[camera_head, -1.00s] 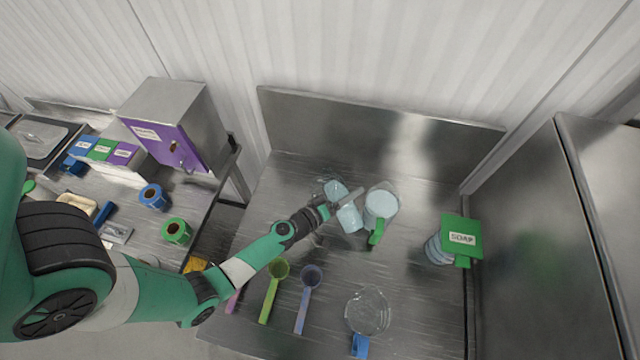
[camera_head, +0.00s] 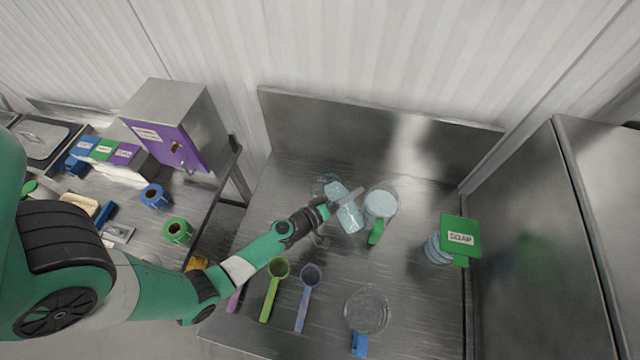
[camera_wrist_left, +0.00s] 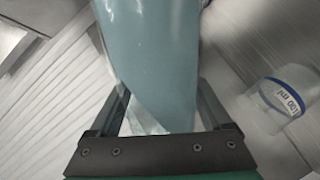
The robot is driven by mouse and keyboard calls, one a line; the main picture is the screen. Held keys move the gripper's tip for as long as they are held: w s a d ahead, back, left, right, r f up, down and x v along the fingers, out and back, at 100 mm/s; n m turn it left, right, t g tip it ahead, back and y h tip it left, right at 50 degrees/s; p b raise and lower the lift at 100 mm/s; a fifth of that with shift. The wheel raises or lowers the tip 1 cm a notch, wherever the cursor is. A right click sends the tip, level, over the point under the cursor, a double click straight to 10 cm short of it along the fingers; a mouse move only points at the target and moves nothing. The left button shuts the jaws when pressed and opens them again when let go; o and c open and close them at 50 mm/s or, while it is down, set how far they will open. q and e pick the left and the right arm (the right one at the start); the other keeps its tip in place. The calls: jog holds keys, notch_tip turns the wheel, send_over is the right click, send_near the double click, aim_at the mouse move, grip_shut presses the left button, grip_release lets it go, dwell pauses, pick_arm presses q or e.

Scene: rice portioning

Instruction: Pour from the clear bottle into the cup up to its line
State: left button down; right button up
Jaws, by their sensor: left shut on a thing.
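My left gripper (camera_head: 331,207) is shut on a clear bottle (camera_head: 351,219) with pale blue contents, held tilted above the steel counter. A grey finger crosses the bottle. In the left wrist view, the bottle (camera_wrist_left: 155,60) fills the space between the fingers (camera_wrist_left: 160,112). A clear cup (camera_wrist_left: 285,100) with a blue line and an upside-down "100 ml" mark stands to the right there, apart from the fingers. I cannot tell for sure which vessel this is in the head view. No stream of liquid is clearly visible. My right gripper is not in view.
A green-handled clear jug (camera_head: 381,203) with pale contents stands right beside the bottle. An empty clear jug (camera_head: 367,310) with a blue handle stands at the front. Green (camera_head: 273,291) and purple (camera_head: 307,297) scoops lie nearby. A green-topped soap container (camera_head: 460,240) stands at right.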

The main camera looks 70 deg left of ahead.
pick_arm(q)
jog(key=shift+w+d+r+n+p, duration=0.15)
jog(key=shift+d+n+p, duration=0.1)
jog(key=shift+n+p, duration=0.65)
dwell(1.7)
jog(key=shift+f+b, duration=0.3)
jog(key=shift+f, duration=0.05)
jog(key=shift+a+f+n+h+b, duration=0.2)
jog(key=shift+f+n+b, duration=0.1)
jog(key=shift+f+b, duration=0.45)
jog(key=shift+a+f+n+h+b, duration=0.1)
jog(key=shift+f+n+h+b, duration=0.15)
jog(key=shift+f+b, duration=0.45)
jog(key=shift+f, duration=0.5)
jog(key=shift+n+h, duration=0.25)
jog(key=shift+n, duration=0.3)
dwell(1.3)
